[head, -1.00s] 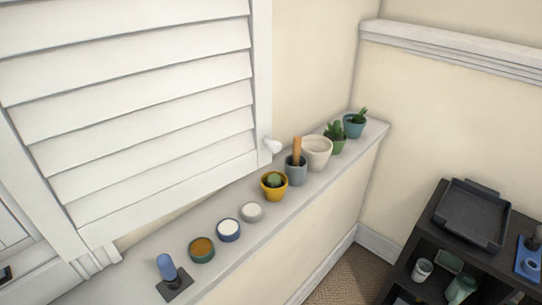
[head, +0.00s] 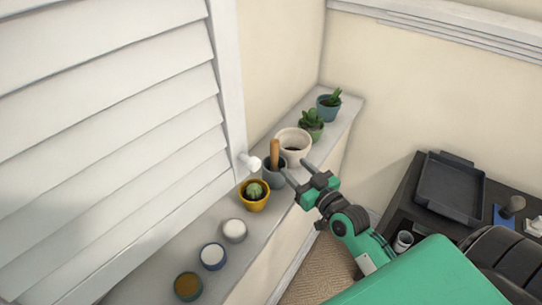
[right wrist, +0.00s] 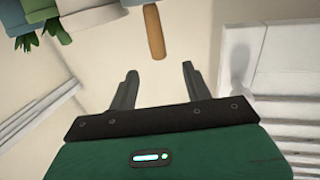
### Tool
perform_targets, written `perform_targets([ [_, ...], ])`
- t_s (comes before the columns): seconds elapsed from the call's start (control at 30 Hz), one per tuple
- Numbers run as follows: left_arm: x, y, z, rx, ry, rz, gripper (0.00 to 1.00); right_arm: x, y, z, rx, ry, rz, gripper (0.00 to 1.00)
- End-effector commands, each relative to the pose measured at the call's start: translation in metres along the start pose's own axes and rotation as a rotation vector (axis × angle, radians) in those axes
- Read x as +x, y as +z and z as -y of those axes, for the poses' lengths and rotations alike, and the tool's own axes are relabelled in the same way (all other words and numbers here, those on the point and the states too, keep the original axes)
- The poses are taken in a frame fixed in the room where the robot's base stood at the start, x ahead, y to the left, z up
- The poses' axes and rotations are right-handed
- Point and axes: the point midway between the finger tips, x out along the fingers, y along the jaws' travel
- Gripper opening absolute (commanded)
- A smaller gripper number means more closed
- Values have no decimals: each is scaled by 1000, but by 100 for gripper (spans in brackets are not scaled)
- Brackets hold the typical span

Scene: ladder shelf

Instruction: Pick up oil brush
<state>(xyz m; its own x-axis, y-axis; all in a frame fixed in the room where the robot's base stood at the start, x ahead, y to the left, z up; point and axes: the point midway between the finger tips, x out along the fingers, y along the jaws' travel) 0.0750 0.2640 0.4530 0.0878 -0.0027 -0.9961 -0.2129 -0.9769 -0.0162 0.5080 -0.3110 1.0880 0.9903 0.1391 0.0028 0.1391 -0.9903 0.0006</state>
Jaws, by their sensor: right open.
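The oil brush appears to be the item with the upright wooden handle (head: 275,152) standing in a grey-blue pot (head: 274,172) on the ledge; its lower end is hidden in the pot. In the right wrist view the handle (right wrist: 153,32) hangs from the top, just beyond the fingers. My right gripper (head: 296,167) is open and empty, its fingertips close to the right side of the pot. It also shows in the right wrist view (right wrist: 160,70), with nothing between the fingers. My left gripper is not in view.
The white pot (head: 293,146) stands just behind the brush's pot, and a yellow cactus pot (head: 255,195) in front. Several small pots line the narrow ledge (head: 190,240). A white shutter (head: 110,130) with a knob (head: 252,163) borders it on the left. A dark shelf (head: 405,195) stands right.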

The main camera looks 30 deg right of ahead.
Motion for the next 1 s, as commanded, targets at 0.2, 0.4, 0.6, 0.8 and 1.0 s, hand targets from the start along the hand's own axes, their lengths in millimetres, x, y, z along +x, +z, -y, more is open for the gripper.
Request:
perform_targets([
  [0.2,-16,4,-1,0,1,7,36,38,-4,0,2,0,-2,50],
  [0.4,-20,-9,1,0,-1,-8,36,58,-1,0,1,1,0,50],
  [0.6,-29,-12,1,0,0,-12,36,70,-4,-2,0,1,0,50],
  [0.8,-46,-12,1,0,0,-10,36,97,-6,-4,1,1,0,50],
  [1.0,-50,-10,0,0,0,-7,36,112,-3,-4,1,0,1,50],
])
